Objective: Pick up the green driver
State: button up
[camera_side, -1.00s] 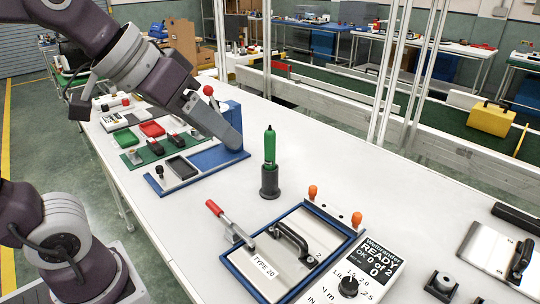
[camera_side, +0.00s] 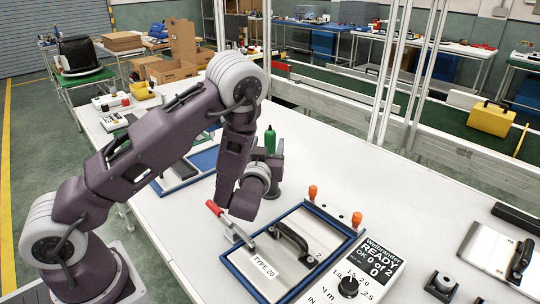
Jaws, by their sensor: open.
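The green driver (camera_side: 270,139) stands upright in the middle of the white table, with its top showing above my wrist. Its lower part and most of its dark holder (camera_side: 273,190) are hidden behind my wrist. My gripper (camera_side: 279,150) is mostly hidden behind my wrist; a narrow grey part of it shows close against the right side of the driver. It is open. I cannot tell whether it touches the driver.
A blue-framed fixture (camera_side: 285,262) with a red-handled clamp (camera_side: 228,222) and orange-tipped posts lies just in front. A control box (camera_side: 352,275) reading READY is at its right. A blue tray (camera_side: 198,162) lies behind my arm at left. Table right of the driver is clear.

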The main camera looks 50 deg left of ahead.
jog(key=x, duration=0.6)
jog(key=shift+w+a+f, duration=0.1)
jog(key=shift+w, duration=0.2)
grip_shut()
